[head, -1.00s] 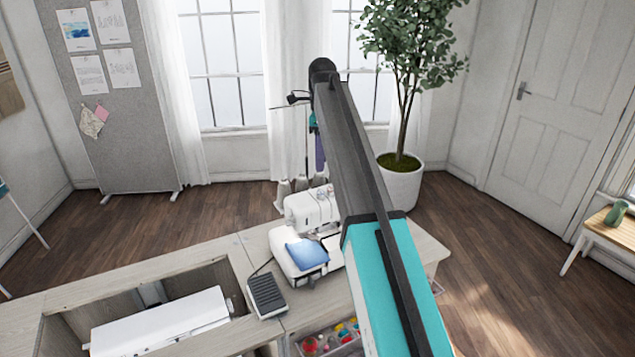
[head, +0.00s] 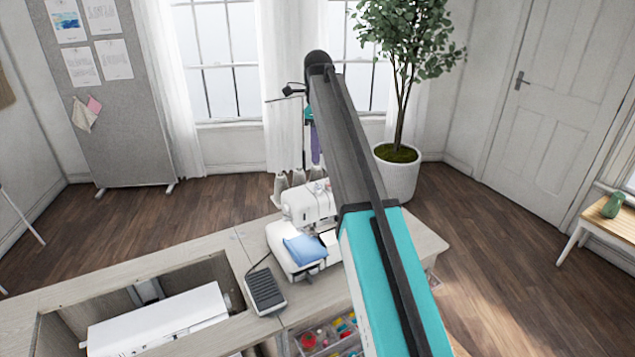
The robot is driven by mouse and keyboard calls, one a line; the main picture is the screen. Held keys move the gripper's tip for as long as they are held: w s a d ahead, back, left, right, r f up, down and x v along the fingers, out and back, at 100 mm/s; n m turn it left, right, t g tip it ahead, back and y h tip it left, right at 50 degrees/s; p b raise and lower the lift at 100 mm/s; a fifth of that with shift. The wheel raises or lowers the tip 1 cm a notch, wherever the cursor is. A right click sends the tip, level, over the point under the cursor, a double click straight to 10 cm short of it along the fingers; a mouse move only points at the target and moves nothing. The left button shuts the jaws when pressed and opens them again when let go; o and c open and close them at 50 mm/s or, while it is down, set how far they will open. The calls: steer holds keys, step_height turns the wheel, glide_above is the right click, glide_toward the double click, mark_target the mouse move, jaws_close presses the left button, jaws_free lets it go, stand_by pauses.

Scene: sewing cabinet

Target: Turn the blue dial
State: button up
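A white sewing machine, which looks like a serger (head: 305,202), stands on the pale wooden cabinet top (head: 245,243). A folded blue cloth (head: 305,248) lies on its front part. Several thread cones (head: 280,183) stand behind it. I cannot make out a blue dial; my arm covers the machine's right side. My arm reaches up and away over the cabinet, with its far end above and behind the machine in the picture. Teal and purple wrist parts hang down beyond it. My gripper's fingers do not show, so their state is hidden.
A dark foot pedal (head: 265,291) lies left of the machine. An open recess at left holds another white machine (head: 158,318). An open drawer (head: 322,344) with colourful items is at the front. A potted tree (head: 396,178) stands behind at right; floor around is clear.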

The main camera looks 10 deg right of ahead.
mark_target(318, 187)
step_height(318, 187, down, 12)
steer(key=p, duration=0.3)
steer(key=shift+p, duration=0.4)
steer(key=shift+f, duration=0.1)
jaws_close()
